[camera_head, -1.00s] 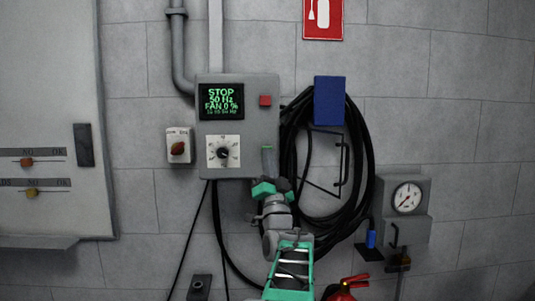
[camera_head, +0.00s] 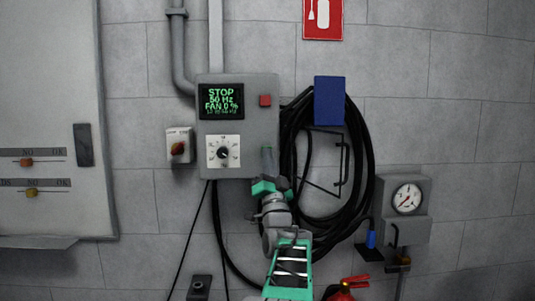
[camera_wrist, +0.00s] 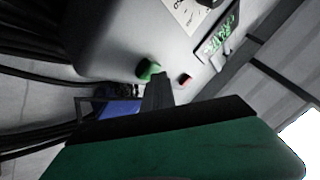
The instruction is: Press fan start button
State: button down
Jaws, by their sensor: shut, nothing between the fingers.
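The grey control box (camera_head: 239,126) on the wall has a lit screen (camera_head: 221,101) reading STOP, 50 Hz, FAN 0 %. A red button (camera_head: 265,101) is at its upper right, and it also shows in the wrist view (camera_wrist: 185,79). A green button (camera_wrist: 148,70) stands out from the box face in the wrist view. In the head view my fingers mostly cover its place. My gripper (camera_head: 267,153) is shut and empty at the box's lower right. In the wrist view its dark fingertips (camera_wrist: 158,80) are close beside the green button; I cannot tell whether they touch.
Black cable coils (camera_head: 366,175) hang close on the right below a blue box (camera_head: 329,100). A gauge (camera_head: 407,199) is farther right.

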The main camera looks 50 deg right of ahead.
dwell(0.3)
jog(key=shift+s+a+b, duration=0.4)
jog(key=shift+a+b, duration=0.05)
jog(key=shift+b, duration=0.25)
jog(key=s+a+b, duration=0.4)
jog(key=b, duration=0.1)
jog(key=shift+a, duration=0.25)
dwell(0.4)
